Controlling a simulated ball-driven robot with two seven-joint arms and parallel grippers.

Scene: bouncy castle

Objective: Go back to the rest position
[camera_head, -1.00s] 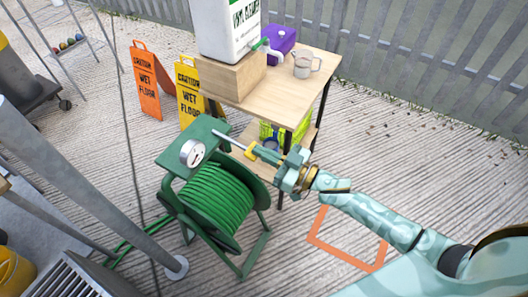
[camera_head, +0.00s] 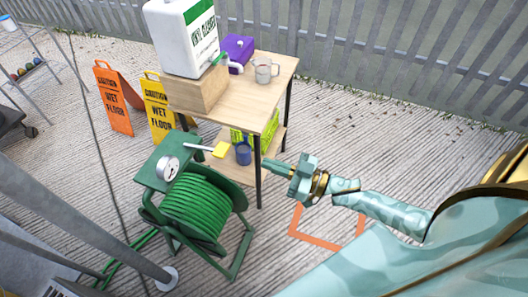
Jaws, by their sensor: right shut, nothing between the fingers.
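My right gripper (camera_head: 270,163) comes in from the right on its pale teal arm. It is shut and empty, pointing left in front of the table's front leg. A gap separates its fingertips from the yellow end (camera_head: 221,150) of the lever on the green hose reel (camera_head: 197,208). The reel has a round dial (camera_head: 167,167) at its top and green hose wound on it. My left gripper is not in view.
A wooden table (camera_head: 250,93) holds a white jug (camera_head: 183,38) on a wooden block, a purple container (camera_head: 238,52) and a clear measuring jug (camera_head: 265,71). A blue cup (camera_head: 243,153) is on the lower shelf. Wet-floor signs (camera_head: 113,97) stand left. An orange outline (camera_head: 318,246) marks the ground.

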